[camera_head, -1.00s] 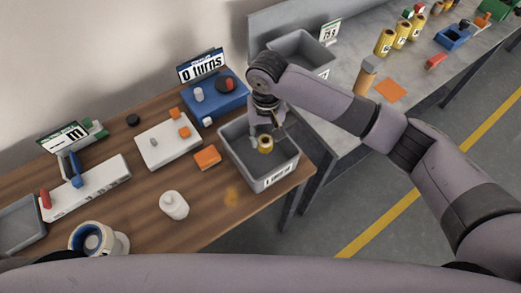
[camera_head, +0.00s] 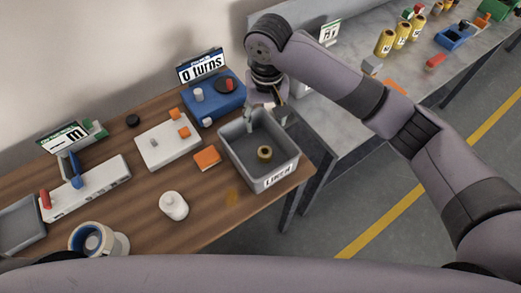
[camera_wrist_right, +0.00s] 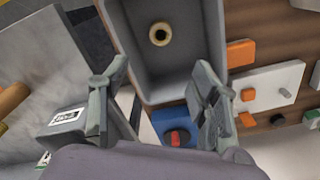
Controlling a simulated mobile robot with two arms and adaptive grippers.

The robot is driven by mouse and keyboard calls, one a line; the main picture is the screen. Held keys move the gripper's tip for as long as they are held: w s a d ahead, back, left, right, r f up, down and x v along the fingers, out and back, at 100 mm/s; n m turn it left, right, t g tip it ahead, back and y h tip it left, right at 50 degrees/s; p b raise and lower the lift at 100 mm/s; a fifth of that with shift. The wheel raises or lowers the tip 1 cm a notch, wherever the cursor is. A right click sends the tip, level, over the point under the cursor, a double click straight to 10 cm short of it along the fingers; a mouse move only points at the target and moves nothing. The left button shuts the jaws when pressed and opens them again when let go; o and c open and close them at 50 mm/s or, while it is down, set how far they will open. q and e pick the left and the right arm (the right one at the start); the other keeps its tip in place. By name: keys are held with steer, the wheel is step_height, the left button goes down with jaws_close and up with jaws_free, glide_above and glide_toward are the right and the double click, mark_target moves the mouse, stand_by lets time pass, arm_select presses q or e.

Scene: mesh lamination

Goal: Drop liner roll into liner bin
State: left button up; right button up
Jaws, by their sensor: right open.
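The liner roll (camera_head: 264,153), a small yellowish ring with a dark hole, lies inside the grey liner bin (camera_head: 283,178) on the wooden table. In the right wrist view the roll (camera_wrist_right: 160,34) rests on the floor of the bin (camera_wrist_right: 216,40). My right gripper (camera_head: 265,112) is above the back of the bin. In the right wrist view its two fingers (camera_wrist_right: 165,88) are spread wide with nothing between them, apart from the roll. My left gripper is not in view.
A blue device (camera_head: 222,104) stands behind the bin. A white board (camera_head: 168,145) with orange blocks, an orange block (camera_head: 207,158) and a white bottle (camera_head: 173,206) are to its left. A tape roll (camera_head: 97,241) is at front left. A grey bench (camera_head: 350,125) is to the right.

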steer(key=shift+r, duration=2.25)
steer(key=shift+f, duration=0.1)
